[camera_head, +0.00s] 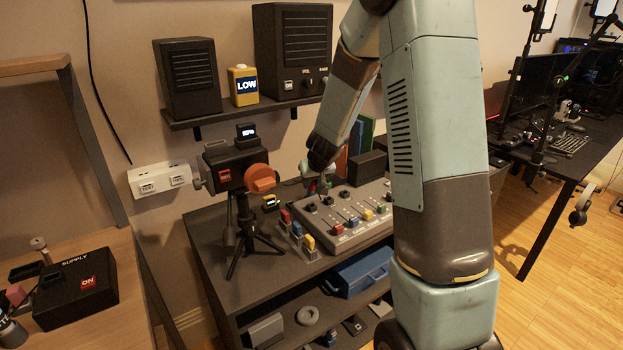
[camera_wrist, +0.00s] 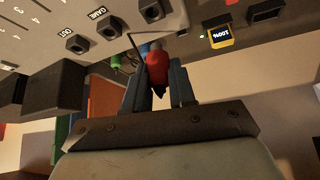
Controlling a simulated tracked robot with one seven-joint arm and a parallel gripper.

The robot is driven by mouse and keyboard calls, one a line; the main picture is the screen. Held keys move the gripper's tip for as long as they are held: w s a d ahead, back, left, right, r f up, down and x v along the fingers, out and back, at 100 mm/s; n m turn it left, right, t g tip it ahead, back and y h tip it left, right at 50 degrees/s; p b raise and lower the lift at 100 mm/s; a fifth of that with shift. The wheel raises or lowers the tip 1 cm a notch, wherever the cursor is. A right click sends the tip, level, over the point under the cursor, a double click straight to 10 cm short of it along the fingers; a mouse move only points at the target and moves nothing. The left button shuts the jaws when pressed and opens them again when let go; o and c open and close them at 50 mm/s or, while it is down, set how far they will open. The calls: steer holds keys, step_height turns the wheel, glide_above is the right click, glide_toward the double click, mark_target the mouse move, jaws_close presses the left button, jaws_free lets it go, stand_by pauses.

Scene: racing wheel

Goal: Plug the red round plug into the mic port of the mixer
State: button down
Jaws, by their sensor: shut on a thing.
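The mixer (camera_head: 352,236) stands on the dark shelf unit, with sliders and colored buttons on top. In the wrist view, its side panel (camera_wrist: 62,22) shows a port labelled OUT (camera_wrist: 77,44), one labelled GAME (camera_wrist: 110,27), and a third port (camera_wrist: 151,10) whose label is not readable. My gripper (camera_wrist: 158,88) is shut on the red round plug (camera_wrist: 158,68). The plug's grey tip points toward the panel near the third port and looks apart from it. In the head view, my gripper (camera_head: 318,182) is behind the mixer's back left corner; the plug is hardly visible there.
A camera on a tripod (camera_head: 240,185) stands left of the mixer. Several colored plugs or blocks (camera_head: 297,232) sit at the mixer's front left. A green plug (camera_wrist: 117,61) and a yellow display (camera_wrist: 221,37) are near my gripper. Speakers (camera_head: 292,52) stand on the wall shelf above.

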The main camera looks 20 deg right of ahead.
mark_target(313, 187)
steer(key=shift+f, duration=1.7)
steer(key=shift+f, duration=1.3)
stand_by(0.9)
steer(key=c, duration=0.8)
jaws_free()
steer(key=shift+c, duration=0.2)
steer(key=shift+s+r, duration=0.1)
steer(key=shift+r, duration=0.05)
steer(key=v, duration=1.3)
steer(key=shift+r, duration=0.15)
steer(key=shift+s, duration=0.1)
